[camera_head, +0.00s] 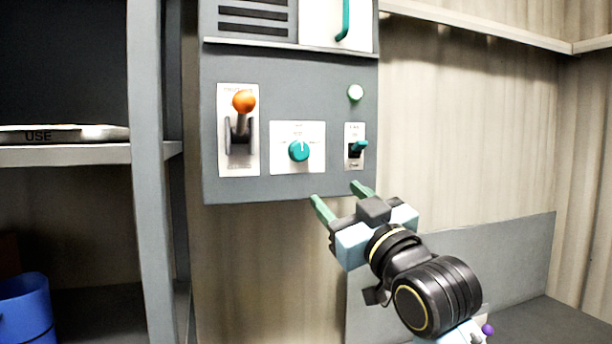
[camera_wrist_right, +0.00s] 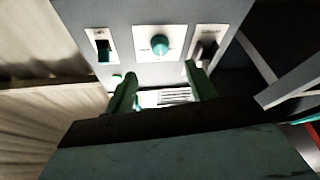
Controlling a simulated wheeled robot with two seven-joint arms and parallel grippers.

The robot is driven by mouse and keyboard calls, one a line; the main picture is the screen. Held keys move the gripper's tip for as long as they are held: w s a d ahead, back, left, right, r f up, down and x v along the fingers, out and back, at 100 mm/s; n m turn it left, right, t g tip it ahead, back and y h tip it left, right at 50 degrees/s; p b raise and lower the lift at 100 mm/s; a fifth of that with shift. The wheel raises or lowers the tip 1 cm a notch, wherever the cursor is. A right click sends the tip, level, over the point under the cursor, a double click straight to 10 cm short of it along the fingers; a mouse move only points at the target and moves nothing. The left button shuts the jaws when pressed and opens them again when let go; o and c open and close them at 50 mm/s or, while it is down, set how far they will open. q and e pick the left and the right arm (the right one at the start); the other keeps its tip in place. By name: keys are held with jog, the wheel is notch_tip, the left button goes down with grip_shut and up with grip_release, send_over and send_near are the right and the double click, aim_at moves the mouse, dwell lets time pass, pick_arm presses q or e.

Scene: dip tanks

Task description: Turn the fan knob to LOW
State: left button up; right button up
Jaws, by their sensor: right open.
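The fan knob (camera_head: 299,151) is a round teal knob on a white plate (camera_head: 313,165) in the middle of the grey control panel (camera_head: 290,190). Its white pointer mark points about straight up; the small print around it is too blurred to read. The knob also shows in the right wrist view (camera_wrist_right: 159,45), between the two fingers. My right gripper (camera_head: 342,198) is open and empty, just below the panel's lower edge, below and right of the knob and apart from it. My left gripper is in neither view.
An orange-ball lever (camera_head: 244,102) stands left of the knob. A teal toggle switch (camera_head: 358,147) and a pale green lamp (camera_head: 355,93) are to its right. A grey shelf (camera_head: 60,154) is at the left, with a blue bin (camera_head: 25,310) below. The wall right of the panel is clear.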

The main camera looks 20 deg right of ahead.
aim_at(303, 155)
jog(key=p+x, duration=0.1)
jog(key=x, duration=0.3)
jog(key=r+p+x, duration=0.1)
jog(key=p+x, duration=0.1)
jog(key=x, duration=0.3)
jog(key=p+x, duration=0.1)
jog(key=x, duration=0.3)
jog(key=shift+r, duration=0.25)
jog(key=shift+c, duration=0.2)
jog(key=c, duration=0.9)
